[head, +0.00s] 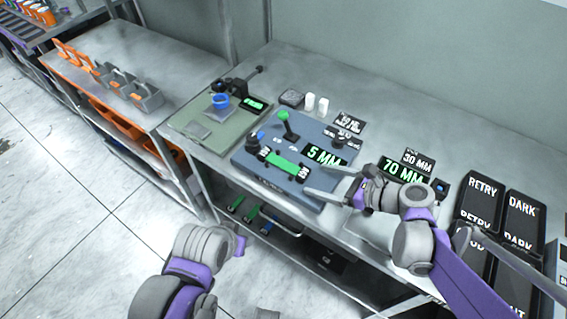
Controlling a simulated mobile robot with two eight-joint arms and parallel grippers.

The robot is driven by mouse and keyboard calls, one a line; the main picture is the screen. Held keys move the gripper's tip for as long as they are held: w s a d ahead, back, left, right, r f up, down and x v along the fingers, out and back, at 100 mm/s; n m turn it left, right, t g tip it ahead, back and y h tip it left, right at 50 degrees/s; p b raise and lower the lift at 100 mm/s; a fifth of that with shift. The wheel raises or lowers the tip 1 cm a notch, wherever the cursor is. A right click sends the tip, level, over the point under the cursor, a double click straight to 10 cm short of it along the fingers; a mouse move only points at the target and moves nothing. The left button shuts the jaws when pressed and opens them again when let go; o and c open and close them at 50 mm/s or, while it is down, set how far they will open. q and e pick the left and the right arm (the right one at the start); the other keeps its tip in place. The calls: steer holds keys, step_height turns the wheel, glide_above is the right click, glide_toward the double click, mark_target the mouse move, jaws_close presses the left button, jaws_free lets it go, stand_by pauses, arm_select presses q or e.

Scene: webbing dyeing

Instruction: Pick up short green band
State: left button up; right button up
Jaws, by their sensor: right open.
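A short green band (284,162) lies flat across the blue-grey gauge plate (312,184) on the bench, with a dark, white-marked piece at each end. My right gripper (318,181) is open and empty, to the right of the band, its two fingers pointing left over the plate's right side. It appears apart from the band. My left arm comes in at the bottom left, in front of the bench. Its wrist end (240,243) shows, but its fingers cannot be made out.
A green-knobbed lever (285,124) and a "5 MM" display (325,156) stand on the plate. A "70 MM" display (403,172) is behind my right gripper. A green mat (190,123) with a blue cup lies left. More green strips (248,214) lie on the shelf below. Dark label panels (481,200) are right.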

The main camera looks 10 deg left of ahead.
mark_target(308, 175)
steer(key=x, duration=0.4)
steer(key=shift+w+d+f, duration=0.1)
steer(key=shift+w, duration=0.05)
jaws_close()
stand_by(0.4)
